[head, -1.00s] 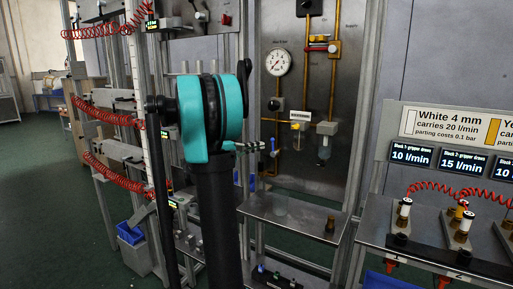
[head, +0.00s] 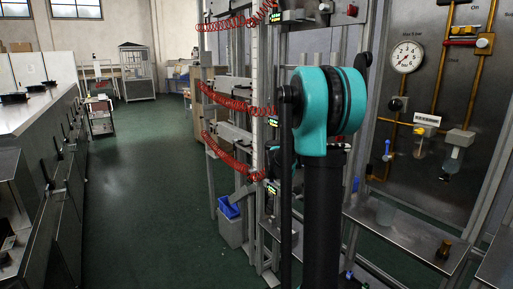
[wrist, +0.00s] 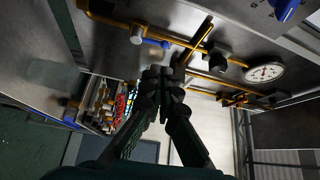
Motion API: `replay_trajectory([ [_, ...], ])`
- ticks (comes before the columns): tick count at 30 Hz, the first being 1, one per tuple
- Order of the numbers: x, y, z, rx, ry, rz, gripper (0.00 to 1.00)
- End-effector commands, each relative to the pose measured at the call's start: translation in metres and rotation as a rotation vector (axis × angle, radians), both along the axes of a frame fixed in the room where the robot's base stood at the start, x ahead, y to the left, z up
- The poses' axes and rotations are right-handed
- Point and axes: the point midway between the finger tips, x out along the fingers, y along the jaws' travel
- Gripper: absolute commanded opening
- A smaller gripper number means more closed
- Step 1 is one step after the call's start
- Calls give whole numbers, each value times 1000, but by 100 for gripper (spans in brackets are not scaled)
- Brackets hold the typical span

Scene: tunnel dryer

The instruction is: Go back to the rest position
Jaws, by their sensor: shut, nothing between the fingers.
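My gripper (wrist: 162,88) shows in the wrist view with its two fingers meeting at the tips, shut and empty. It points toward the metal panel with brass pipes, with no object between the fingers. In the head view my teal and black arm stands upright right of centre and hides part of the frame behind it. The gripper itself is hidden behind the arm in that view.
A metal panel with a pressure gauge (head: 407,57) and brass pipes is at the right, above a metal shelf (head: 404,236). Red coiled hoses (head: 226,97) hang on the rack left of my arm. The green floor (head: 150,190) is clear down the aisle beside a long counter (head: 40,110).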

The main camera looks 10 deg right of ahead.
Motion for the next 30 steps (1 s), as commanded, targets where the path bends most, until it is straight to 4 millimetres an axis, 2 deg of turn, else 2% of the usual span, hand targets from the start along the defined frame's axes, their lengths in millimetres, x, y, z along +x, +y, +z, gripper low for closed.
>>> replay_trajectory([
  [4, 13, 1, 13, -50, 11, 100, 0],
  [8, 43, 12, 40, -157, 50, 321, 0],
  [12, 80, 49, 64, -290, 141, 610, 0],
  [17, 112, 112, 68, -419, 293, 928, 0],
  [20, 122, 157, 55, -481, 413, 1117, 0],
  [23, 123, 203, 29, -529, 555, 1299, 0],
  [26, 113, 245, -7, -560, 718, 1467, 0],
  [30, 81, 292, -73, -563, 975, 1677, 0],
])
